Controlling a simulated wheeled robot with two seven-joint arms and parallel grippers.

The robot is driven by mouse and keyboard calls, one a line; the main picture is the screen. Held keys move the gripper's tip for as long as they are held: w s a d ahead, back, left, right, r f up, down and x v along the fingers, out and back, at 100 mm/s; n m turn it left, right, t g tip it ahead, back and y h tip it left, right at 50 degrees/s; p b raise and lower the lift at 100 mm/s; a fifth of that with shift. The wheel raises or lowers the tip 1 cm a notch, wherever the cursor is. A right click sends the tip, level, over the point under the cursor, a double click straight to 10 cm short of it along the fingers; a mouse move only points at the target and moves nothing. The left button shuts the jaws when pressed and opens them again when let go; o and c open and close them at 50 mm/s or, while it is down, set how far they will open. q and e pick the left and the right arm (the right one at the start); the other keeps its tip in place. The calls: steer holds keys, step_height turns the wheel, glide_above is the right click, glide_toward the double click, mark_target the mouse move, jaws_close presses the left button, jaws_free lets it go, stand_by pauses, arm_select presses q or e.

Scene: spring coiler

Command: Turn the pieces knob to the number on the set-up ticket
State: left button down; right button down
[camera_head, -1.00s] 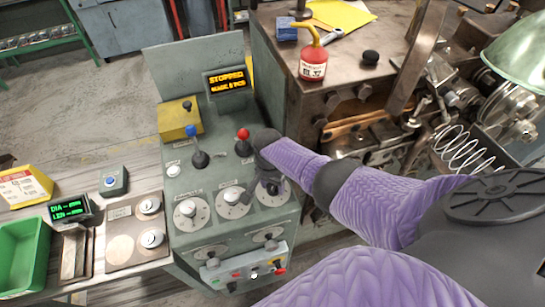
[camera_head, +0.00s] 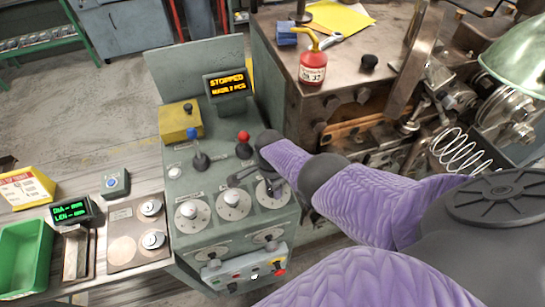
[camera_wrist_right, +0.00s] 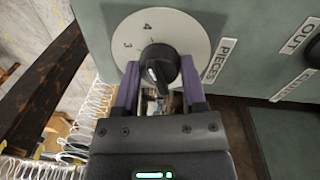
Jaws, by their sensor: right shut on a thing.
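The pieces knob (camera_wrist_right: 160,62) is black with a pale pointer line, on a round white dial (camera_wrist_right: 190,35) marked 3 and 4 beside a PIECES label. In the right wrist view my right gripper (camera_wrist_right: 160,78) is shut on the knob, one purple finger on each side. In the head view the same gripper (camera_head: 262,179) is over the rightmost dial (camera_head: 272,199) of the panel and hides the knob. A yellow stand with a white printed ticket (camera_head: 22,188) is at the far left; its number is too small to read. My left gripper is not in view.
Two other dials (camera_head: 192,216) (camera_head: 234,205) sit left of the gripper. A red-topped lever (camera_head: 244,144) and a blue-topped lever (camera_head: 199,157) stand behind. The display (camera_head: 227,84) reads STOPPED. The coiler with a wire spring (camera_head: 458,150) is at right.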

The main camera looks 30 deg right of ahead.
steer(key=shift+d, duration=0.1)
stand_by(0.3)
steer(key=shift+c, duration=0.7)
jaws_free()
step_height(320, 180, up, 10)
steer(key=p, duration=0.7)
steer(key=shift+w, duration=0.35)
steer(key=shift+f, duration=0.1)
